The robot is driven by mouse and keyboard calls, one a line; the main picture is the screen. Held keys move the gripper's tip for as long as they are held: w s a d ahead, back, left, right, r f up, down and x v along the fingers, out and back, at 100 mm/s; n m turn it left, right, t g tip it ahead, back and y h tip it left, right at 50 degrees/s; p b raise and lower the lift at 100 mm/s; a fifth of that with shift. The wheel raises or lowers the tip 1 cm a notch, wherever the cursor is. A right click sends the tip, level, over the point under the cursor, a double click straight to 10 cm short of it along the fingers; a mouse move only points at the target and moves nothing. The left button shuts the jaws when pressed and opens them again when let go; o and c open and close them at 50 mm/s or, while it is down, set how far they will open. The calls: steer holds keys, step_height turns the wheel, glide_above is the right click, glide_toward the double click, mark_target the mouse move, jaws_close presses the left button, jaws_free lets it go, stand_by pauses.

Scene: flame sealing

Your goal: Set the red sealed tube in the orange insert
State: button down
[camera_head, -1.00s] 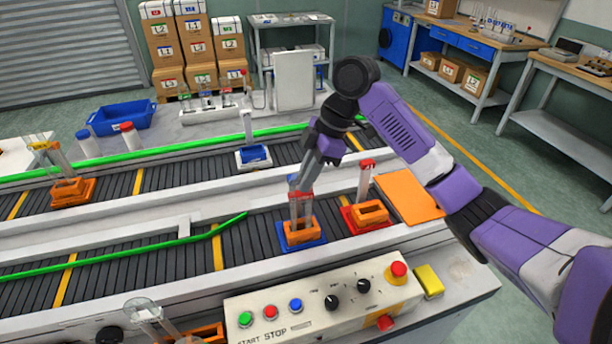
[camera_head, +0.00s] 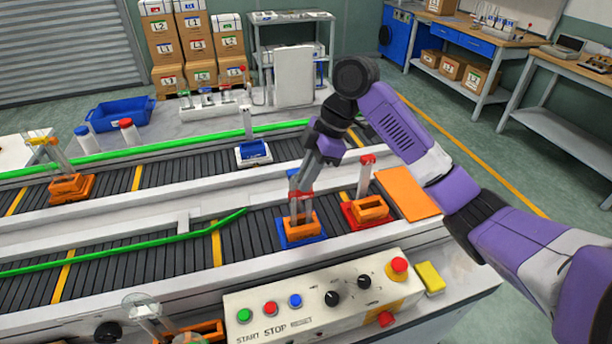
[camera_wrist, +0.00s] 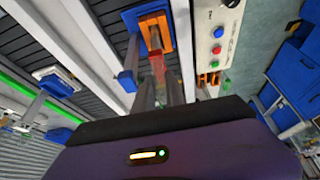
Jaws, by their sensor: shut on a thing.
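My gripper (camera_head: 302,187) is shut on the red sealed tube (camera_head: 299,195), whose red part shows between the fingertips. The tube stands about upright over the orange insert (camera_head: 300,228) on a blue base, in the near conveyor lane. Its clear lower end reaches the insert's opening; I cannot tell how deep it sits. In the wrist view, the red part of the tube (camera_wrist: 157,63) lies just beyond the fingers, with the orange insert (camera_wrist: 165,31) behind it. The fingers hide part of the tube.
The control panel (camera_head: 310,305) is in front. A green rail (camera_head: 130,250) runs to the left.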

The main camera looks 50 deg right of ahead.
steer(key=c, duration=1.3)
jaws_free()
steer(key=v, duration=0.8)
steer(key=shift+b, duration=0.4)
step_height(320, 180, up, 9)
steer(key=p, duration=0.8)
steer(key=shift+w, duration=0.1)
